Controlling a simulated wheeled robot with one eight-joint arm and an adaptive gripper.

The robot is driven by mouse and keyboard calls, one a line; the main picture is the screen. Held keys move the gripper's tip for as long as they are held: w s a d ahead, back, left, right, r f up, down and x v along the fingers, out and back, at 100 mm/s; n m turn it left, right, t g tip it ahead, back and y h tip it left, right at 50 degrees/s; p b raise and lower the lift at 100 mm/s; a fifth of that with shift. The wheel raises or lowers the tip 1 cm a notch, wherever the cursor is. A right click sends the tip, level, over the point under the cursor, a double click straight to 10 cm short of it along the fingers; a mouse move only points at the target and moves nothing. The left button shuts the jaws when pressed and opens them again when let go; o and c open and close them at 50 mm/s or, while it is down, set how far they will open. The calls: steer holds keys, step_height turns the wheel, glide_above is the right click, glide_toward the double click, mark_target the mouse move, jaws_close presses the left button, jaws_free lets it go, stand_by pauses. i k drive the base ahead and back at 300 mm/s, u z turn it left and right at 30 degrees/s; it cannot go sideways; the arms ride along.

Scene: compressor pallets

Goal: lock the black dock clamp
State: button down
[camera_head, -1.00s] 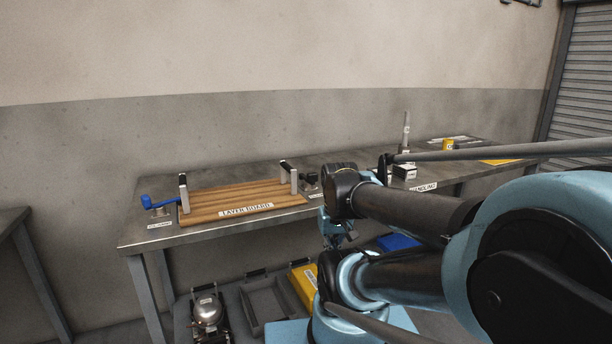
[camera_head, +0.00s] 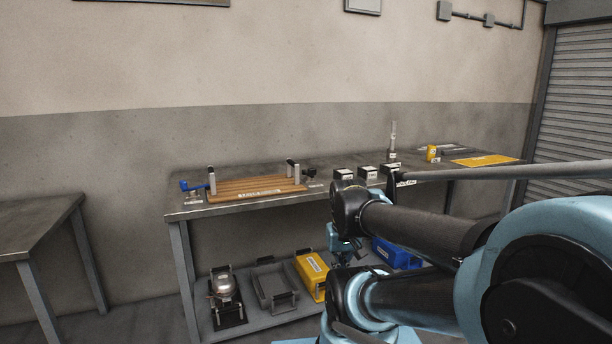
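A small black clamp-like fitting (camera_head: 310,173) sits on the workbench just right of the wooden layer board (camera_head: 258,190). It is too small to tell whether it is locked or loose. A blue clamp handle (camera_head: 192,186) stands at the board's left end. My gripper (camera_head: 342,262) hangs low in front of the bench, below its top and well away from the black fitting. It is small and partly covered by my arm, so its fingers are not clear.
The workbench (camera_head: 190,212) has small black-and-white blocks (camera_head: 367,172), a yellow can (camera_head: 432,153) and a yellow mat (camera_head: 485,161). The lower shelf holds a metal compressor (camera_head: 224,287), a grey tray (camera_head: 272,290), a yellow case (camera_head: 312,277) and a blue bin (camera_head: 397,254). Another table (camera_head: 40,228) stands left.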

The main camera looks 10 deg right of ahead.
mark_target(311, 172)
steer(key=k, duration=0.65)
steer(key=z, duration=1.5)
steer(key=i, duration=0.85)
steer(key=u, duration=1.55)
steer(key=i, duration=0.45)
steer(key=z, duration=0.05)
